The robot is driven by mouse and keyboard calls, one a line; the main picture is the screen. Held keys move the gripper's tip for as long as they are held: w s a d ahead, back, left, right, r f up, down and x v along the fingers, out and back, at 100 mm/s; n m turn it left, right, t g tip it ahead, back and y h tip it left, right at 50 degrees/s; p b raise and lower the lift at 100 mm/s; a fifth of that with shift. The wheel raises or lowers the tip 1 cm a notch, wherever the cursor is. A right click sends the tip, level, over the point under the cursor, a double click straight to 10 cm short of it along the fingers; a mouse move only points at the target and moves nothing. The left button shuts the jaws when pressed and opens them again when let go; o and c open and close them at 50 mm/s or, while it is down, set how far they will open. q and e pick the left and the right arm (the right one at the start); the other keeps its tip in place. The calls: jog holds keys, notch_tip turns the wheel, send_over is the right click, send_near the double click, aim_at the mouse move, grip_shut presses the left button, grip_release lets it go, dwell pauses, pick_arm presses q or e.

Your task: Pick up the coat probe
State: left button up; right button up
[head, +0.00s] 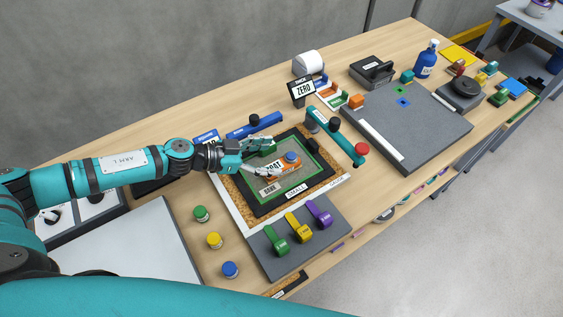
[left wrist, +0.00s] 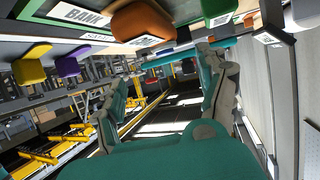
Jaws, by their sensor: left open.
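The coat probe (head: 284,165) is an orange block marked "COAT" with a blue knob on top. It is on the dark-framed mat in the middle of the bench. My left gripper (head: 262,158) reaches in from the left with its fingers spread, just left of the probe. One finger is on the far side and one on the near side. The fingers hide part of the probe, and I cannot tell whether they touch it. In the left wrist view an orange body (left wrist: 142,24), seemingly the probe, is at the top, beyond the open fingers (left wrist: 165,75). My right gripper is out of view.
A teal bar with a red knob (head: 338,138) stands to the right. Green, yellow and purple levers (head: 299,228) stand in front. A grey plate (head: 420,125) is further right.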

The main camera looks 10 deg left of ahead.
aim_at(290, 156)
pick_arm(q)
jog(key=shift+w+d+f, duration=0.15)
jog(key=shift+w+d, duration=0.05)
jog(key=shift+d, duration=0.25)
jog(key=x, duration=0.4)
jog(key=shift+w+f+p, duration=0.4)
jog(key=shift+s+a, duration=0.1)
